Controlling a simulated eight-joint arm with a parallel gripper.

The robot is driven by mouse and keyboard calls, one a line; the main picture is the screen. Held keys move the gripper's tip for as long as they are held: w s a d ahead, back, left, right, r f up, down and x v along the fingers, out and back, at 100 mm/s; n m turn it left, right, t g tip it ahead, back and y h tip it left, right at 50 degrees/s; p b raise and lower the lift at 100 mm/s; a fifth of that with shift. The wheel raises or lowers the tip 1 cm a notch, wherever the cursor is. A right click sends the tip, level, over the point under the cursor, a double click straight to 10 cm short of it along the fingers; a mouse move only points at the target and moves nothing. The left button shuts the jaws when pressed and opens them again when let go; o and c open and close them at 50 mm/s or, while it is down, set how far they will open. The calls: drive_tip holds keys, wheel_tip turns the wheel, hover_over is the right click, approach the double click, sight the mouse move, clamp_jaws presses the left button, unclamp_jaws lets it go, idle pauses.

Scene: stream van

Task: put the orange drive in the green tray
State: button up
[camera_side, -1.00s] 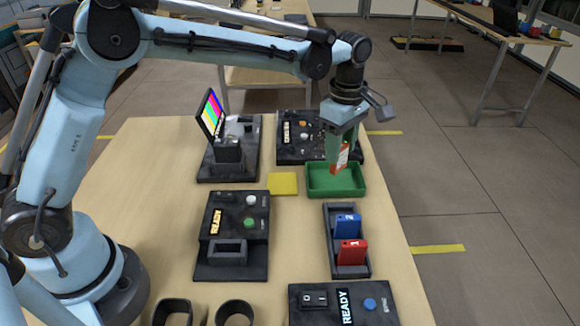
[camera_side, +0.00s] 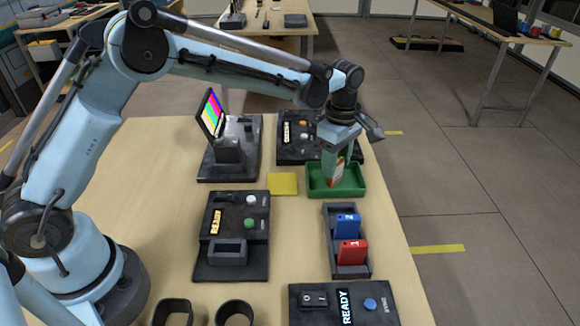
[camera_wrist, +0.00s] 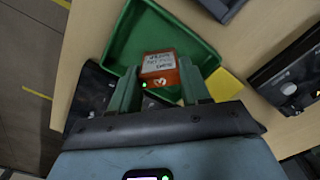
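The orange drive (camera_side: 337,172), with a white label, is held upright between the fingers of my gripper (camera_side: 336,165). Its lower end is down inside the green tray (camera_side: 352,188) in the side view; I cannot tell whether it touches the tray floor. In the wrist view the drive (camera_wrist: 160,69) shows its labelled face between the two green fingers of my gripper (camera_wrist: 160,88), which are shut on it. The green tray (camera_wrist: 190,44) lies beyond and around it there.
A dark rack (camera_side: 333,265) with a blue drive (camera_side: 347,226) and a red drive (camera_side: 351,252) stands in front of the tray. A yellow pad (camera_side: 283,184) lies left of it. Dark panels (camera_side: 290,150) stand behind. The table's right edge is close by.

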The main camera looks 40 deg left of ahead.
drive_tip(key=o, duration=0.4)
drive_tip(key=shift+o, duration=0.2)
wheel_tip(320, 180, up, 12)
drive_tip(key=s+a+r+m+t, duration=0.2)
drive_tip(key=s+a+r+m, duration=0.2)
drive_tip(key=s+m, duration=0.1)
drive_tip(key=s+a+f+m+t, duration=0.2)
drive_tip(key=s+a+f+m, duration=0.1)
drive_tip(key=s+m, duration=0.3)
drive_tip(key=s+a+f+m+t, duration=0.3)
drive_tip(key=s+m, duration=0.4)
drive_tip(key=s, duration=0.2)
drive_tip(key=shift+s+a+f, duration=0.15)
drive_tip(key=shift+s+a, duration=0.15)
